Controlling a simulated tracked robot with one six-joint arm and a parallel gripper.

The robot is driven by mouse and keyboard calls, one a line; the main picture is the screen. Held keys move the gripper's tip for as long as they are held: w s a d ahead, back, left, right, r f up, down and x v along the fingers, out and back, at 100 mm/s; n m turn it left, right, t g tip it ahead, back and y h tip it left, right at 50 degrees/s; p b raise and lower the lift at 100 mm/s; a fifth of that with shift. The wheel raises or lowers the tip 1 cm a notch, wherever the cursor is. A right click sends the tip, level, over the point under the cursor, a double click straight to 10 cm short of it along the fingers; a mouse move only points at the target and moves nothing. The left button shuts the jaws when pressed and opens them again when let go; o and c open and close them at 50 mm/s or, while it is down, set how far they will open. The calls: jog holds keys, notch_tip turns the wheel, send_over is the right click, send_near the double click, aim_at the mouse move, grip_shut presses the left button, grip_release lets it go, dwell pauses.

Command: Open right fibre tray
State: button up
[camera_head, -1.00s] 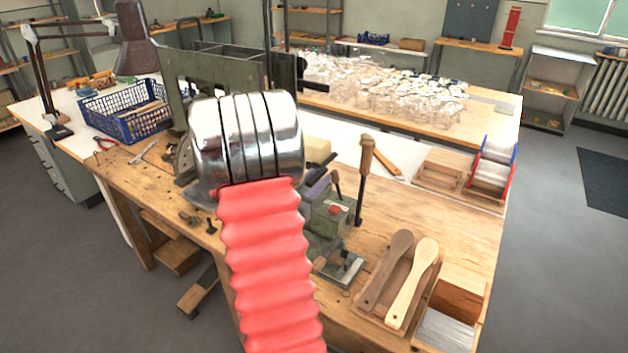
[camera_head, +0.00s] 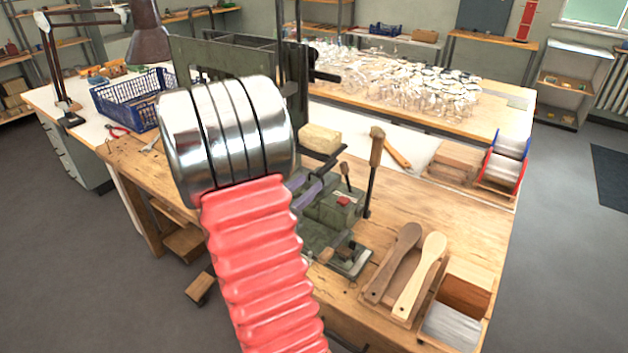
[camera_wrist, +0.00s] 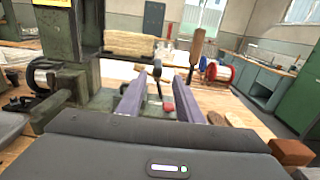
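At the bench's front right corner, a wooden tray (camera_head: 476,271) has pale fibres (camera_head: 450,328) in its near part and brown wood over its far part. Another holder with red and blue sides (camera_head: 489,175) and white bundles stands farther back on the right; I cannot tell which is the right fibre tray. The holder also shows in the wrist view (camera_wrist: 222,72). My gripper (camera_wrist: 160,78) shows two purple-grey fingers, apart with nothing seen between them. In the head view my gripper (camera_head: 312,187) is partly hidden behind my arm, over the green machine, left of both containers.
A green machine (camera_head: 335,210) with a wooden-handled lever (camera_head: 376,150) stands mid-bench. Two wooden brush bodies (camera_head: 420,275) lie beside the front tray. A pale block (camera_head: 319,139) sits behind the machine.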

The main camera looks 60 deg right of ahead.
jog(key=shift+w+a, duration=0.2)
jog(key=shift+a, duration=1)
jog(key=shift+w+a, duration=0.15)
jog(key=shift+a, duration=1)
jog(key=s+a+f+m+g+y, duration=0.4)
jog(key=s+a+f+m+y, duration=0.15)
jog(key=s+m, duration=0.2)
jog(key=a+f+m+t+y, duration=0.1)
jog(key=a+f+m+y, duration=0.1)
jog(key=a+m+y, duration=0.5)
jog(key=w+a+r+m+t+y, duration=0.1)
jog(key=w+a+r+t+y, duration=0.2)
jog(key=a, duration=0.7)
jog(key=w+a+r+m+t, duration=0.15)
jog(key=w+a+t, duration=0.3)
jog(key=a, duration=0.55)
jog(key=w+a+r+t+y, duration=0.2)
jog(key=a+r+t, duration=0.2)
jog(key=a+r, duration=0.5)
jog(key=shift+a+n, duration=0.4)
jog(key=shift+a, duration=0.05)
